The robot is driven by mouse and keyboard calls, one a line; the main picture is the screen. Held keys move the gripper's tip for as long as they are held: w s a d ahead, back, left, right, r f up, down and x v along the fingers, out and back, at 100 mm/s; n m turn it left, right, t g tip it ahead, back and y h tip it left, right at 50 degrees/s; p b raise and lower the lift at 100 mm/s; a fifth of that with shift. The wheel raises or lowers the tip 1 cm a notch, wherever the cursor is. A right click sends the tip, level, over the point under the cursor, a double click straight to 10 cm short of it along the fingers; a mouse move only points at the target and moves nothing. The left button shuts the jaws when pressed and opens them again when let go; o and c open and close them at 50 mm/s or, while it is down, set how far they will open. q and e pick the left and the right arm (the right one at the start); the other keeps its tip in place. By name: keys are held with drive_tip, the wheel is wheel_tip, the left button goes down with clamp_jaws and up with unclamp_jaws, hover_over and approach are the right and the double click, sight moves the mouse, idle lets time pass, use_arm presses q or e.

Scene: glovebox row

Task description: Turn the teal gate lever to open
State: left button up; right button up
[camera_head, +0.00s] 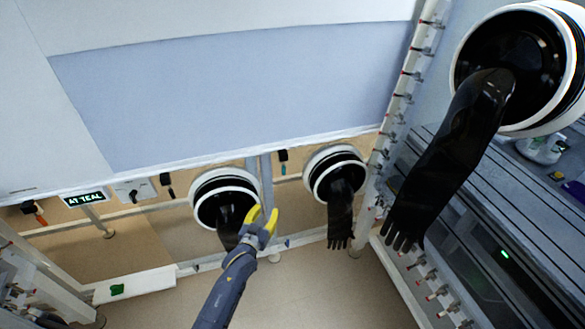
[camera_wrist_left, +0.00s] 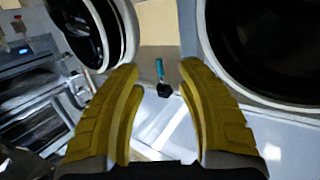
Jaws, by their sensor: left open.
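The teal gate lever (camera_head: 283,169) is small and hangs below a black block on the tan wall, between two round glove ports. In the left wrist view the teal lever (camera_wrist_left: 160,69) shows between the fingertips but farther off, with its black block (camera_wrist_left: 164,90) at the other end. My left gripper (camera_head: 264,216) has yellow fingers, is open and empty, and is below and left of the lever in the head view, in front of the left port's rim. The fingers also show in the left wrist view (camera_wrist_left: 159,72), apart from each other. My right gripper is not in view.
A glove port (camera_head: 225,178) is behind my left gripper, and another (camera_head: 335,155) is right of the lever; black gloves hang from both. A sign (camera_head: 85,198) reads "AT TEAL". An orange lever (camera_head: 40,219) is far left. A large black glove (camera_head: 445,160) hangs at right.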

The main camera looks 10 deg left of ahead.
use_arm(q)
drive_tip(key=t, duration=0.2)
approach(283, 169)
drive_tip(key=w, duration=1)
drive_tip(key=shift+w+d+r, duration=0.15)
drive_tip(key=shift+w+r, duration=0.1)
drive_tip(key=shift+w, duration=0.15)
drive_tip(key=shift+c, duration=0.4)
clamp_jaws()
